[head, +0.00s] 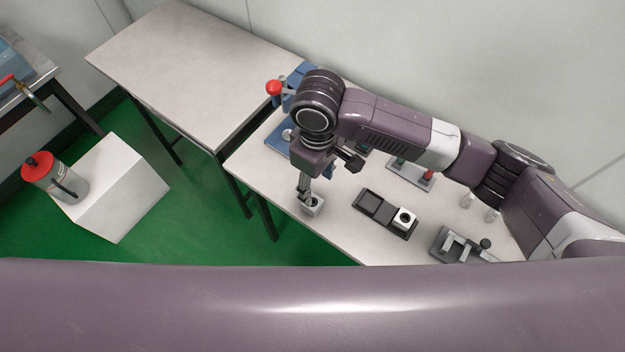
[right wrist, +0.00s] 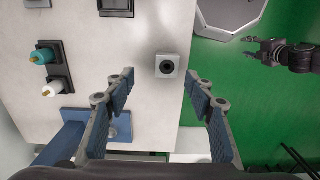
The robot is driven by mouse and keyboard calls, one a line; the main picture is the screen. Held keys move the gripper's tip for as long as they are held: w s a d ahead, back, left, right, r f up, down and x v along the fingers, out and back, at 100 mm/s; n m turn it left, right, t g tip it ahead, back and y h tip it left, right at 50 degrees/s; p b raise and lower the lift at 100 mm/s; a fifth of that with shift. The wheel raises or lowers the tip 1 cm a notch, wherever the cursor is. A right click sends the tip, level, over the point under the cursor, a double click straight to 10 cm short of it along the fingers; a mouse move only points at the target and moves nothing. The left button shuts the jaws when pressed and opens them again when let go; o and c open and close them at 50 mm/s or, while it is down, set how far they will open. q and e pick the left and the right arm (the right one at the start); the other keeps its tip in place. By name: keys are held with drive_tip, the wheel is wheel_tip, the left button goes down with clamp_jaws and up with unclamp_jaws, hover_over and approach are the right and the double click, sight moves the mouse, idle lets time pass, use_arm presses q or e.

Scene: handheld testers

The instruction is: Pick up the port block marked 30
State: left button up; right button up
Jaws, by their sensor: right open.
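A small white port block (head: 313,207) with a dark round hole stands near the front edge of the table. It also shows in the right wrist view (right wrist: 167,66); no number is legible on it. My right gripper (head: 306,188) is just above it and pointing down. In the right wrist view my right gripper (right wrist: 160,75) has its fingers spread wide, with the block between the fingertips in the picture and nothing gripped. Another white block (head: 404,217) sits in the right end of a dark tray. My left gripper (right wrist: 262,50) shows over the green floor, its fingers apart.
The dark tray (head: 377,208) lies right of the block. A grey fixture (head: 455,245) and a plate with a red-tipped part (head: 410,172) are further right. Blue fixtures (head: 279,140) stand behind the gripper. The left table (head: 190,65) is bare.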

sight(313, 204)
drive_tip(key=shift+s+a+f, duration=0.1)
drive_tip(key=shift+s+f, duration=0.3)
drive_tip(key=shift+f, duration=0.25)
drive_tip(key=shift+s+a+f, duration=0.1)
drive_tip(key=shift+s+f, duration=0.3)
drive_tip(key=shift+f, duration=0.2)
drive_tip(key=f, duration=0.2)
drive_tip(key=w+f+p, duration=0.1)
drive_tip(key=f, duration=0.1)
drive_tip(key=shift+a, duration=0.25)
drive_tip(key=shift+s+f, duration=0.15)
drive_tip(key=shift+f, duration=0.1)
drive_tip(key=shift+c, duration=0.3)
drive_tip(key=c, duration=1.2)
drive_tip(key=shift+r, duration=0.1)
drive_tip(key=shift+c, duration=0.2)
